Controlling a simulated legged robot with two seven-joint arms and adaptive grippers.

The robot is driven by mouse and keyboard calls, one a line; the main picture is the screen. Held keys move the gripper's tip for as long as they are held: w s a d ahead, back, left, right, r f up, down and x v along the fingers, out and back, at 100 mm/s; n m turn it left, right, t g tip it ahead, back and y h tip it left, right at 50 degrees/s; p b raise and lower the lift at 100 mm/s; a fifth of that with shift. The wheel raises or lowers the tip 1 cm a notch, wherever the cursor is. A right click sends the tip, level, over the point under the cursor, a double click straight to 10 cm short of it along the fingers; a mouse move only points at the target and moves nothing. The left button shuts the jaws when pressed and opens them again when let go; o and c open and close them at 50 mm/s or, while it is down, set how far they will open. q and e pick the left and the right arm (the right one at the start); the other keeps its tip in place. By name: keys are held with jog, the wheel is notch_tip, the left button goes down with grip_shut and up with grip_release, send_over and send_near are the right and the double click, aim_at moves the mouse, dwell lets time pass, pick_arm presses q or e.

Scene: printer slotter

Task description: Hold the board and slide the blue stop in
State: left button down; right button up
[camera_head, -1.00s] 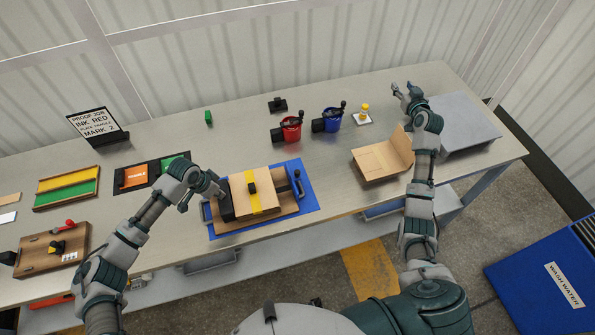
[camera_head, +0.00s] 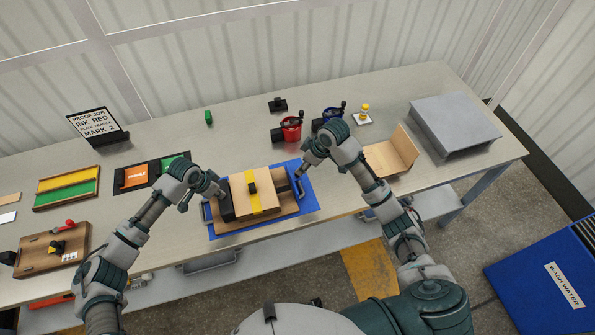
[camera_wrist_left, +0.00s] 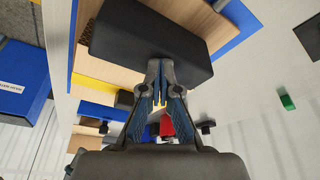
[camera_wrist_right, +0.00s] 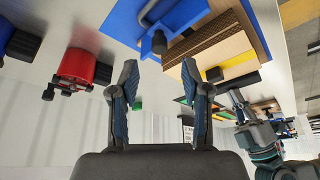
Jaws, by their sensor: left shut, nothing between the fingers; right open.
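The wooden board (camera_head: 285,211) lies on a blue mat (camera_head: 308,205), carrying a pale wood block (camera_head: 243,200) with a yellow stripe and a black block (camera_head: 226,205) at its left end. My left gripper (camera_head: 220,192) is shut and empty, its tips against or very near the black block, which fills the top of the left wrist view (camera_wrist_left: 150,40). A blue piece with a black knob, apparently the blue stop (camera_wrist_right: 158,43), is by the board's right end. My right gripper (camera_wrist_right: 160,82) is open and empty, short of that piece; its wrist partly hides that area in the head view.
Behind stand a red pot (camera_head: 291,129) and a blue pot (camera_head: 330,114), the latter partly behind my right arm. Trays and a sign (camera_head: 94,126) are on the left.

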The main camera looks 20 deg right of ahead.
aim_at(296, 179)
jog(key=x, duration=0.7)
grip_shut()
